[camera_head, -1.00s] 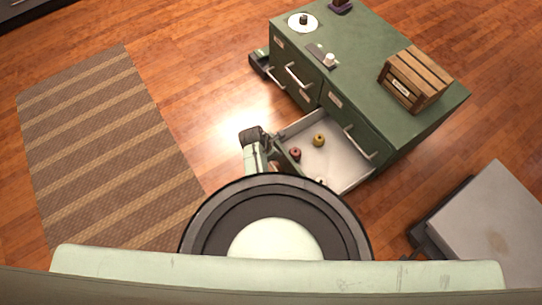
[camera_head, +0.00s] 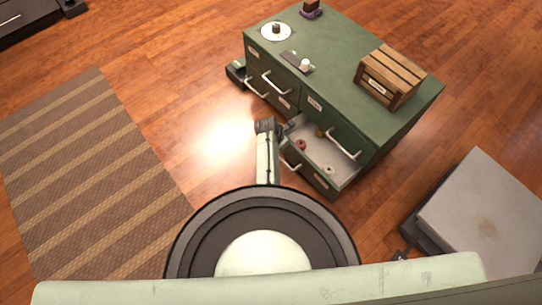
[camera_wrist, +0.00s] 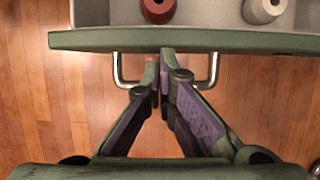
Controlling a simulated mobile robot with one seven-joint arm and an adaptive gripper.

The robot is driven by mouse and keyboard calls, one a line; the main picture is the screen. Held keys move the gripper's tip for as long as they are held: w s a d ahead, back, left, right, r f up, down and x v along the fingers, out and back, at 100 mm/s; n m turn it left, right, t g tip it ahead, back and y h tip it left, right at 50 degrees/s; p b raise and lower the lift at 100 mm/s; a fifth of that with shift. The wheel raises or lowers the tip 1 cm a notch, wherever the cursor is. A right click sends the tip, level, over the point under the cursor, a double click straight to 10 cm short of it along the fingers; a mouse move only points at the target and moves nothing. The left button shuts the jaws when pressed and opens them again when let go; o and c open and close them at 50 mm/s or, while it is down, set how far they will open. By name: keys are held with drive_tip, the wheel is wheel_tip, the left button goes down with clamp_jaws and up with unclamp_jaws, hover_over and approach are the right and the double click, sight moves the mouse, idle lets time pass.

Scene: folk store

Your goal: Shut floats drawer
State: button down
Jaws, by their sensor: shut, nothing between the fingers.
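The floats drawer stands part way out of the green cabinet (camera_head: 410,115). Its front (camera_head: 318,182) and bar handle (camera_head: 289,163) face my body. Inside lie a red float (camera_head: 301,144), a yellowish float (camera_head: 319,132) and a pale float (camera_head: 328,168). In the wrist view, the green drawer front (camera_wrist: 90,39) crosses the top, with the red float (camera_wrist: 157,8) and pale float (camera_wrist: 262,9) behind it. My gripper (camera_wrist: 162,58) is shut and empty. Its tips are at the drawer front, between the handle's (camera_wrist: 121,75) two posts; contact is unclear.
A wooden crate (camera_head: 392,75), a white disc (camera_head: 276,32) and a small tray with a white item (camera_head: 297,62) are on the cabinet top. A grey-topped stand (camera_head: 480,210) is at right. A striped rug (camera_head: 90,180) and open floor are at left.

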drive_tip(key=w+d+b, duration=0.1)
drive_tip(key=w+d, duration=0.1)
drive_tip(key=d, duration=0.1)
drive_tip(key=w+d+b, duration=0.1)
drive_tip(key=w+d, duration=0.1)
drive_tip(key=w+d+b, duration=0.1)
drive_tip(key=w+d, duration=0.1)
drive_tip(key=d, duration=0.1)
drive_tip(key=shift+w+d, duration=0.1)
drive_tip(key=shift+d, duration=0.2)
